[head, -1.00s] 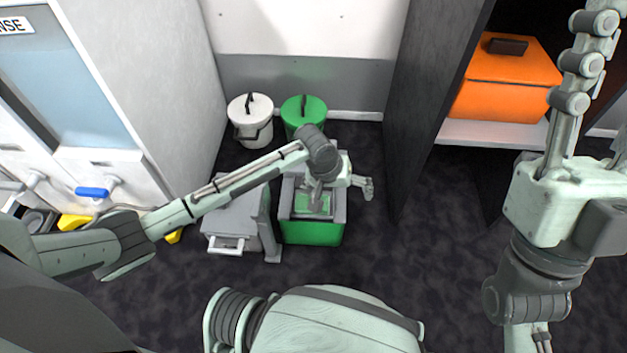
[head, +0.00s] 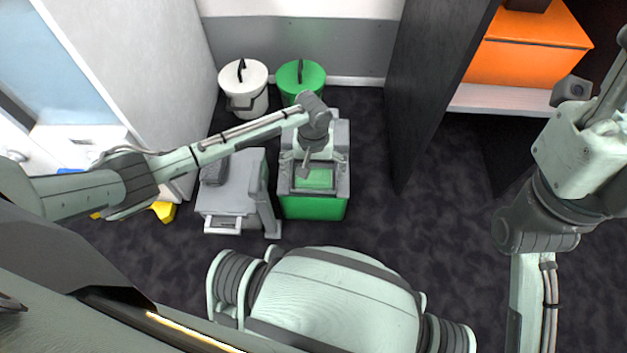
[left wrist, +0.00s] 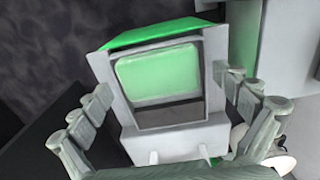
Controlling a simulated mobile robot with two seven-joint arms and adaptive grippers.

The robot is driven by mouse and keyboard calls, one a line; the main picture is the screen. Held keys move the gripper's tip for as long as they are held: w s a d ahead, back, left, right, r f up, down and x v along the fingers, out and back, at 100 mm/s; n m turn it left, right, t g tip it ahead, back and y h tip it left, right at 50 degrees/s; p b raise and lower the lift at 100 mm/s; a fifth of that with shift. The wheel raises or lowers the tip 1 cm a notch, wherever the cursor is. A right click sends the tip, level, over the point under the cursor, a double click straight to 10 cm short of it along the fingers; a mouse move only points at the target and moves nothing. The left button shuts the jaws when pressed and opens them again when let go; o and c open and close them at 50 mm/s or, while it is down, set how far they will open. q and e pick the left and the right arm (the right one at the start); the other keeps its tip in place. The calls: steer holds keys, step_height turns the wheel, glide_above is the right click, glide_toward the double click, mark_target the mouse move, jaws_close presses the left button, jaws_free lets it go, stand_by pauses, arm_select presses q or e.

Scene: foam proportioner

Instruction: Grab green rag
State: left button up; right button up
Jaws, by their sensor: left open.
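A light green square surface (head: 314,178), likely the green rag, lies in the opening of a grey-topped green bin (head: 312,208) on the floor. It also shows in the left wrist view (left wrist: 158,75); I cannot tell whether it is cloth. My left gripper (head: 306,168) is above the bin, pointing down. In the left wrist view my left gripper (left wrist: 169,88) is open, its fingers on either side of the opening, with nothing between them. My right gripper (head: 598,98) is at the right edge, partly cut off and away from the bin.
A grey box (head: 229,187) with a handle stands left of the bin. A white bucket (head: 243,84) and a green bucket (head: 300,78) stand behind. A dark partition (head: 435,90) and a shelf with an orange box (head: 525,50) are at right. Floor right of the bin is clear.

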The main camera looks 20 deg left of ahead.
arm_select(q)
steer(key=shift+f, duration=0.25)
steer(key=shift+c, duration=0.5)
